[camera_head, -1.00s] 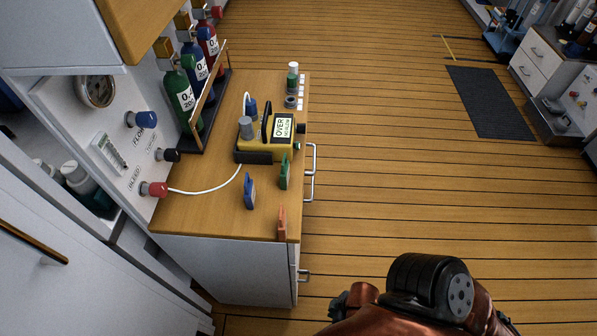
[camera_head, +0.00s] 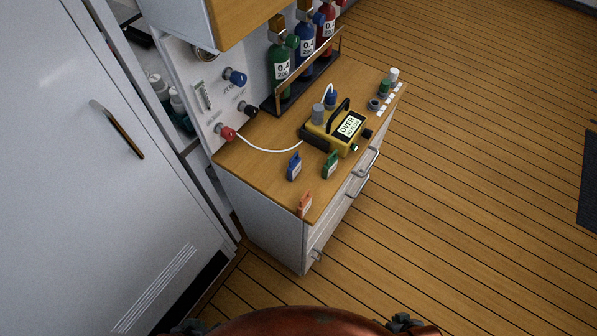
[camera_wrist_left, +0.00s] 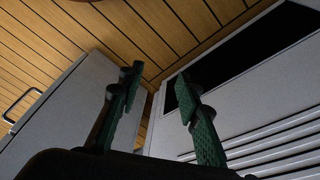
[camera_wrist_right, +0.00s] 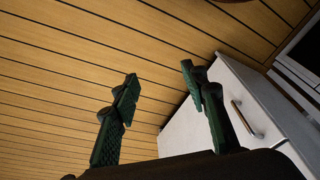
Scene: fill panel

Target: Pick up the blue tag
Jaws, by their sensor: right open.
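The blue tag (camera_head: 294,167) stands upright on the wooden counter (camera_head: 255,172), left of a green tag (camera_head: 330,165) and behind an orange tag (camera_head: 305,204) near the front corner. In the left wrist view my left gripper (camera_wrist_left: 152,82) is open and empty, with the cabinet side and a white vented panel beyond it. In the right wrist view my right gripper (camera_wrist_right: 158,75) is open and empty above the plank floor, beside the drawer cabinet. The head view does not show the fingers of either gripper clearly. Both grippers are away from the tags.
A yellow meter (camera_head: 345,130) stands behind the tags, with a white hose (camera_head: 265,148) to the wall panel. Gas bottles (camera_head: 280,70) stand in a rack. Drawer handles (camera_head: 357,188) stick out on the right. A white door (camera_head: 70,190) fills the left.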

